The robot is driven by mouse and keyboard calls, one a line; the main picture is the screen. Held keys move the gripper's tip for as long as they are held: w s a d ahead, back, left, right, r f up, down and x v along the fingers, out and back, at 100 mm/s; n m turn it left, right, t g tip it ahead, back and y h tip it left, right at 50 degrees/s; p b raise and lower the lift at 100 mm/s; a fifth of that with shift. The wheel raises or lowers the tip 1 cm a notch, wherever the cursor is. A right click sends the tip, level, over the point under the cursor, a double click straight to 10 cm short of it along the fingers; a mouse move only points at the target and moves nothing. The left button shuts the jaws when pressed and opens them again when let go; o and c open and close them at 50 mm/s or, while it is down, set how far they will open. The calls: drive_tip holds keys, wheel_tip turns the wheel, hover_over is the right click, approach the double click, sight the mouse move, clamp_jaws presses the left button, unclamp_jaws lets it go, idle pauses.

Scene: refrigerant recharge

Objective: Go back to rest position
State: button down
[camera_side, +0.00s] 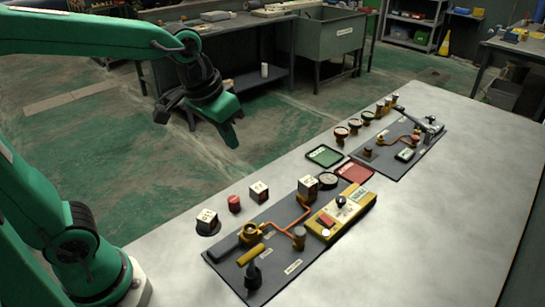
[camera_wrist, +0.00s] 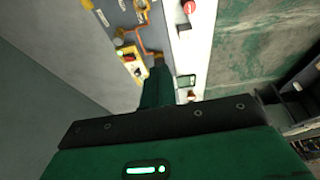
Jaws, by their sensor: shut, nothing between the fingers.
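My gripper (camera_side: 232,136), green and black, hangs in the air off the left edge of the pale table, high above the floor and apart from everything on the table. It is shut and empty. In the wrist view the green finger (camera_wrist: 157,88) points toward the table items. The near dark board (camera_side: 222,262) carries a copper-coloured pipe (camera_side: 290,212), a yellow-handled valve (camera_side: 250,255) and a yellow box (camera_side: 354,204) with a red button. The same yellow box shows in the wrist view (camera_wrist: 127,53).
Green (camera_side: 325,156) and red (camera_side: 354,172) trays lie between the near board and a far board (camera_side: 384,168). The table's right side is clear. A workbench and sink (camera_side: 334,42) stand behind.

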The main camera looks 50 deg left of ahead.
drive_tip(key=s+a+f+t, duration=0.1)
drive_tip(key=s+a, duration=0.3)
drive_tip(key=s, duration=0.5)
drive_tip(key=shift+s+f+t, duration=0.15)
drive_tip(key=shift+s+t, duration=0.1)
drive_tip(key=shift+t, duration=0.15)
idle(0.6)
